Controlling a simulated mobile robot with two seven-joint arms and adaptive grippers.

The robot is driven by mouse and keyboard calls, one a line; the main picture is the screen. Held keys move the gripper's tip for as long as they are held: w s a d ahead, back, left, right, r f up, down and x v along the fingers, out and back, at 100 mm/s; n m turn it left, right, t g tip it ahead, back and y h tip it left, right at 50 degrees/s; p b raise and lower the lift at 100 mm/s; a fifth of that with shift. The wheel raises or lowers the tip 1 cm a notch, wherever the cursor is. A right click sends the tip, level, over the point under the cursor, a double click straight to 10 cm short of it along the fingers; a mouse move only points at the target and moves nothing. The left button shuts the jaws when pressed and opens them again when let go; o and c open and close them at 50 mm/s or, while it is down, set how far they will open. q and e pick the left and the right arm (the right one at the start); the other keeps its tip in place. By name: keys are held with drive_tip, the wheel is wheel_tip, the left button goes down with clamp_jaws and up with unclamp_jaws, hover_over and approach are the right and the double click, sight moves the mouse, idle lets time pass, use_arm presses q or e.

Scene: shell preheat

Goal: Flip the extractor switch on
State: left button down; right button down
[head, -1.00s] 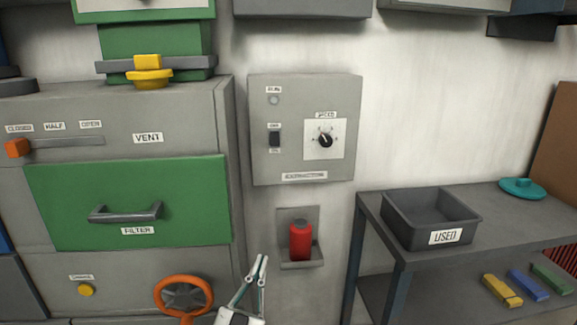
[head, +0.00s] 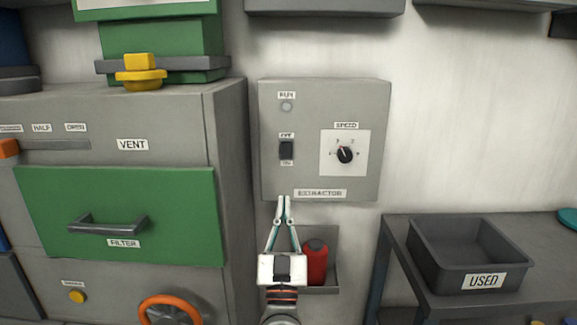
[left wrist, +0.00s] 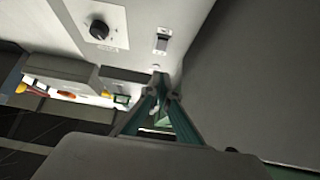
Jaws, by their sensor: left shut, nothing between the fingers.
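The extractor box (head: 309,180) is a grey panel on the wall, labelled EXTRACTOR. Its black rocker switch (head: 286,150) sits at the left, between two small labels; it also shows in the left wrist view (left wrist: 162,42). A round RUN lamp (head: 286,107) above the switch looks grey and unlit. A black SPEED knob (head: 344,155) is at the right; it also shows in the left wrist view (left wrist: 99,30). My left gripper (head: 283,198) is shut and empty, fingertips up, just below the switch in the picture and apart from it. My right gripper is not in view.
A red bottle (head: 316,262) stands in a wall holder behind my left gripper. A grey cabinet with a green FILTER drawer (head: 165,200) and orange wheel (head: 170,311) is at the left. A USED bin (head: 440,265) stands on a table at the right.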

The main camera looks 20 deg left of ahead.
use_arm(q)
approach(286, 151)
wheel_tip(286, 151, up, 4)
drive_tip(key=w, duration=0.1)
drive_tip(key=w+b, duration=0.1)
drive_tip(key=w+a+f, duration=0.1)
drive_tip(key=w, duration=0.1)
drive_tip(key=shift+w+r, duration=0.1)
drive_tip(key=shift+w+a+r, duration=0.1)
idle(0.3)
